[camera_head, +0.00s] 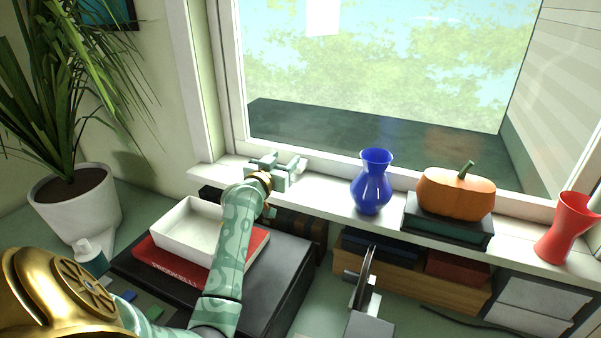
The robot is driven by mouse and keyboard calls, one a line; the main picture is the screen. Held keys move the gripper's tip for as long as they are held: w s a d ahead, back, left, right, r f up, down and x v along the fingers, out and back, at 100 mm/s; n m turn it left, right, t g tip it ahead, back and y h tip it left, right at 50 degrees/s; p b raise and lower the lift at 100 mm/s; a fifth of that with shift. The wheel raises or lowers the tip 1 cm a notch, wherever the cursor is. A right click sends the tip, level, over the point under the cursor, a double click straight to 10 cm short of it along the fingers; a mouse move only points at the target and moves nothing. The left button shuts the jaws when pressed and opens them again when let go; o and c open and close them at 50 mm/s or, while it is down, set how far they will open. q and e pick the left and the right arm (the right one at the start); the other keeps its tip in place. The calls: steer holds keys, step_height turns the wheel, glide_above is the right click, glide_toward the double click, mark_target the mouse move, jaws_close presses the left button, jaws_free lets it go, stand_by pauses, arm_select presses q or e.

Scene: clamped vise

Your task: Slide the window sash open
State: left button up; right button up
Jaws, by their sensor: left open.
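The window sash has a white frame around large glass (390,70), with its bottom rail (325,160) just above the sill. It looks closed, though its right side is only partly visible. My left gripper (276,166) is at the lower left corner of the window, over the sill, with its fingers apart and nothing seen between them. It is close to the bottom rail; I cannot tell whether it touches. My right gripper is not in view.
A white tray (185,233) lies below my left arm. A potted plant (75,210) stands at the left.

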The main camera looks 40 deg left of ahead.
arm_select(q)
steer(key=f+b, duration=0.1)
steer(key=f, duration=0.1)
steer(key=f+b, duration=0.1)
steer(key=f, duration=0.1)
steer(key=f+b, duration=0.1)
steer(key=f, duration=0.2)
steer(key=shift+s+f, duration=0.1)
steer(key=shift+s, duration=0.2)
steer(key=b+x, duration=0.2)
steer(key=x, duration=0.5)
steer(key=shift+d+f, duration=0.1)
steer(key=shift+f, duration=0.1)
steer(key=shift+w+r, duration=0.15)
steer(key=shift+w, duration=0.1)
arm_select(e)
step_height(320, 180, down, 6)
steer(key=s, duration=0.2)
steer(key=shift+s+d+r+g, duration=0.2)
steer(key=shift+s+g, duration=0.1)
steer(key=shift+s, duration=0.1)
